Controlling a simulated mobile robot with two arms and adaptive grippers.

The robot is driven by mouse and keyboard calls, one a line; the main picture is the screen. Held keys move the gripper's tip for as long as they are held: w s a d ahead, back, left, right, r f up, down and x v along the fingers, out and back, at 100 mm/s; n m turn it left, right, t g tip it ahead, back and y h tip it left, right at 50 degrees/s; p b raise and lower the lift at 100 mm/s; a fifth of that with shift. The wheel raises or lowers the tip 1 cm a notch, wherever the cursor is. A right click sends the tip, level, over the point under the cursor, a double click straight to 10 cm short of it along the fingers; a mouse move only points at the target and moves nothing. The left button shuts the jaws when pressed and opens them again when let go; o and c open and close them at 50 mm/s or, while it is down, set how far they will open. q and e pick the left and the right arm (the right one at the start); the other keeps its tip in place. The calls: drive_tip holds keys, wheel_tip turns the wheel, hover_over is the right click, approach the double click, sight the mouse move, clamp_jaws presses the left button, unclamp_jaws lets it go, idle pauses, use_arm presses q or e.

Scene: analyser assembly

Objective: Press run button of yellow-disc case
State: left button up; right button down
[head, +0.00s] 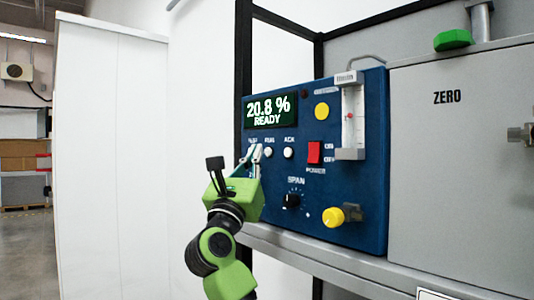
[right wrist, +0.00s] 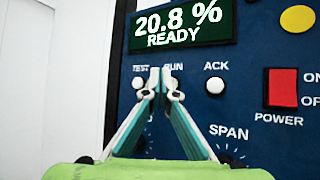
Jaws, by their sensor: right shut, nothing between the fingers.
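The blue case with the yellow disc (head: 321,111) stands on a shelf. Its display (head: 270,110) reads 20.8 % READY. The white run button (head: 268,152) is the middle one of a row, with the ACK button (head: 288,153) to its right. My right gripper (head: 256,152) is shut and empty, its fingertips in front of the panel just left of the run button in the head view. My left gripper is out of view.
A red power switch (head: 314,152), a span knob (head: 291,200) and a yellow knob (head: 334,217) are on the same panel. A flow tube (head: 351,117) sticks out at right. A grey ZERO case (head: 460,180) stands beside it. A black post (head: 243,60) rises at left.

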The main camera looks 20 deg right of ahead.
drive_tip(key=shift+d, duration=0.1)
idle(0.5)
drive_tip(key=shift+w+d, duration=0.15)
drive_tip(key=shift+d, duration=0.15)
drive_tip(key=shift+w+d, duration=0.15)
drive_tip(key=shift+d, duration=0.25)
idle(0.7)
idle(0.3)
drive_tip(key=shift+s+a, duration=0.3)
drive_tip(key=shift+a, duration=0.45)
drive_tip(key=a, duration=0.1)
drive_tip(key=s+a, duration=0.1)
drive_tip(key=a, duration=0.2)
drive_tip(key=shift+s+a, duration=0.35)
idle(0.5)
